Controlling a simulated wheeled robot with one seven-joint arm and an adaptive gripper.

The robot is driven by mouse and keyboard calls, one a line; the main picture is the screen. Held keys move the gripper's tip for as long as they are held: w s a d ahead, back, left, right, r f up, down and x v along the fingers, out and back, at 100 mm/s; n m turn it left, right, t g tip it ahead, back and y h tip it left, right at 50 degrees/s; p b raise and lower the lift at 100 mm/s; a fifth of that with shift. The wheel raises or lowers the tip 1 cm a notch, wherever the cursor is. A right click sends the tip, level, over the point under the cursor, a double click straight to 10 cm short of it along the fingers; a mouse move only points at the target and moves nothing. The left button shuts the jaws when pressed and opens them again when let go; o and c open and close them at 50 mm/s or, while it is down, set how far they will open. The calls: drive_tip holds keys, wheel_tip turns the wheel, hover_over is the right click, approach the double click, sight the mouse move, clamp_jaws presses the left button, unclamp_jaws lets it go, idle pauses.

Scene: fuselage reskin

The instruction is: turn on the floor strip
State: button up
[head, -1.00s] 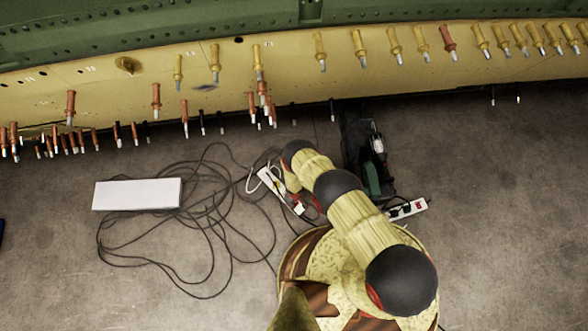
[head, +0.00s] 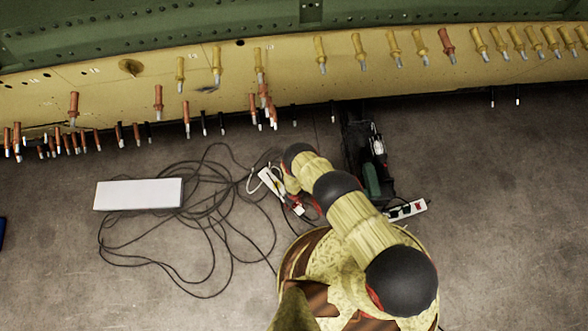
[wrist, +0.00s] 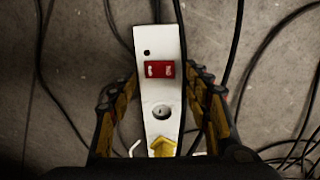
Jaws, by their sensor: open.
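A white power strip (wrist: 161,95) lies on the floor in the wrist view, its long side running away from me. It has a red rocker switch (wrist: 160,69) near its far end and a round socket below it. A yellow plug-like piece (wrist: 163,147) sits at its near end. My gripper (wrist: 162,78) is open, its fingers on either side of the strip, with nothing held. I cannot tell its height above the strip. In the head view the strip (head: 268,178) shows beside my arm's end, partly hidden by it. I cannot tell whether the switch is on.
A second white strip with a red switch (head: 419,206) lies right of my arm. A dark tool case (head: 357,145) stands behind it. Black cables (head: 215,215) coil over the floor at left, near a white box (head: 138,194). The yellow panel (head: 120,95) with hanging fasteners spans the back.

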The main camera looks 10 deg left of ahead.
drive_tip(key=shift+r, duration=0.65)
wheel_tip(320, 180, up, 11)
drive_tip(key=shift+f, duration=0.15)
idle(0.5)
idle(0.5)
drive_tip(key=shift+s, duration=0.1)
